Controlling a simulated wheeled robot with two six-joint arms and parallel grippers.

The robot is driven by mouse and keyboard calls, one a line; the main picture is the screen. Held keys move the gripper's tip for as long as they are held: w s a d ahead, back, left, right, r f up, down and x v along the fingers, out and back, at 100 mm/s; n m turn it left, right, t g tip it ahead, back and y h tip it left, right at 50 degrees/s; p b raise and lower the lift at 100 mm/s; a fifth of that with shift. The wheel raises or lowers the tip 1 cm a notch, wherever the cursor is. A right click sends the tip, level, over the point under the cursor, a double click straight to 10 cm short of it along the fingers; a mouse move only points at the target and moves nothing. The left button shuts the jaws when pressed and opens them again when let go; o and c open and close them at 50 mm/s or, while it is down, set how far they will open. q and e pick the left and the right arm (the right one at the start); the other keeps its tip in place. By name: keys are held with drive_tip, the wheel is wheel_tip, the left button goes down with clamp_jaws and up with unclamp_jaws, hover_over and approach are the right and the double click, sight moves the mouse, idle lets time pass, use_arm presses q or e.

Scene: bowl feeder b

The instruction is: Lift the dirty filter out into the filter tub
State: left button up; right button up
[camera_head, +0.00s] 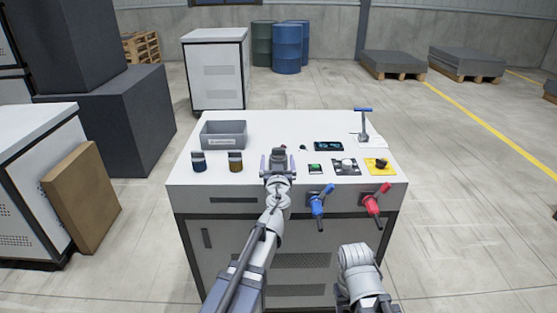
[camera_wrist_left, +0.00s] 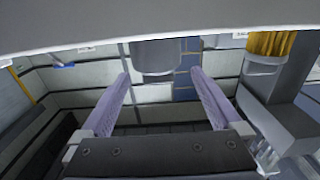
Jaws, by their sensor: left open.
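The grey filter tub (camera_head: 223,141), open at the top with a pale label, stands at the back left of the white bench. My left gripper (camera_head: 279,164) is over the bench's front middle, open, with its two fingers apart. A grey cylinder (camera_wrist_left: 152,58) shows between and beyond the fingers (camera_wrist_left: 160,88) in the left wrist view; contact is not visible. I cannot tell whether it is the dirty filter or its housing. A filter with yellow-brown pleats (camera_head: 236,162) stands left of the gripper; its pleats (camera_wrist_left: 268,43) also show in the wrist view.
A dark blue filter-like piece (camera_head: 199,163) stands at the left. To the right are a green button (camera_head: 315,169), a yellow-plated knob (camera_head: 380,164) and a blue-topped lever (camera_head: 363,123). Blue (camera_head: 318,202) and red (camera_head: 376,200) valve handles project from the front.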

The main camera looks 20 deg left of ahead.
sight(279, 154)
use_arm(q)
drive_tip(key=x, duration=0.4)
drive_tip(key=shift+w+d, duration=0.1)
drive_tip(key=shift+w, duration=0.2)
drive_tip(key=shift+s, duration=0.1)
drive_tip(key=c, duration=1.5)
drive_tip(key=shift+r, duration=0.2)
wheel_tip(279, 154, up, 10)
drive_tip(key=p, duration=1)
drive_tip(key=shift+f, duration=0.1)
